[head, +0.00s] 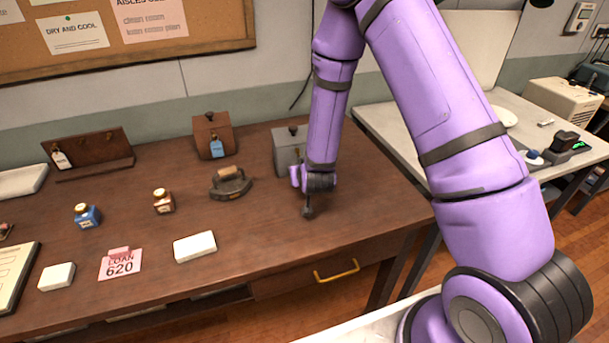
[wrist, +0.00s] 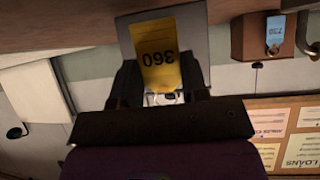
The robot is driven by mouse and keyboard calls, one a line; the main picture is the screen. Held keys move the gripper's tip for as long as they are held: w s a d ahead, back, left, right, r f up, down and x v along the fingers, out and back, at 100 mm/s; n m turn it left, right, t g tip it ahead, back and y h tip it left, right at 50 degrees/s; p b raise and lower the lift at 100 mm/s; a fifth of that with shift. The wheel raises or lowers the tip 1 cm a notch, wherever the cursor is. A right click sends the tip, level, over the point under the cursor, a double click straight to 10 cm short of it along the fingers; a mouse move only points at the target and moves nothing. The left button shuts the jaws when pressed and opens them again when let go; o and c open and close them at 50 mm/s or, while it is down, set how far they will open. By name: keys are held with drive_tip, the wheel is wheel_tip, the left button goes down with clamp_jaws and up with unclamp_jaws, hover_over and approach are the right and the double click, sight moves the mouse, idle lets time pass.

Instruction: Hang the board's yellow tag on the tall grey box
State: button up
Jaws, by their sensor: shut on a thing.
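The tall grey box (head: 287,152) stands at the back of the brown table, partly behind my arm. My gripper (wrist: 160,72) is shut on the yellow tag (wrist: 160,50), which reads 360 upside down in the wrist view. The tag is in front of the grey box's face (wrist: 196,45); I cannot tell whether it touches the box or its peg. In the head view my gripper and the tag are mostly hidden by my wrist. The wooden board (head: 90,150) leans at the back left with a white tag (head: 61,159) at its left end.
A brown box (head: 212,137) with a blue tag (head: 217,148) stands left of the grey box. A dark iron (head: 230,183) sits in front of it. Ink bottles, white blocks and a pink card (head: 120,264) lie further left. The table's front right is clear.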

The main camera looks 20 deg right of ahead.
drive_tip(key=shift+w+d+f, duration=0.1)
drive_tip(key=shift+w+d, duration=0.05)
drive_tip(key=shift+w, duration=1.2)
drive_tip(key=shift+w+f, duration=0.25)
drive_tip(key=shift+w, duration=0.25)
drive_tip(key=o, duration=1)
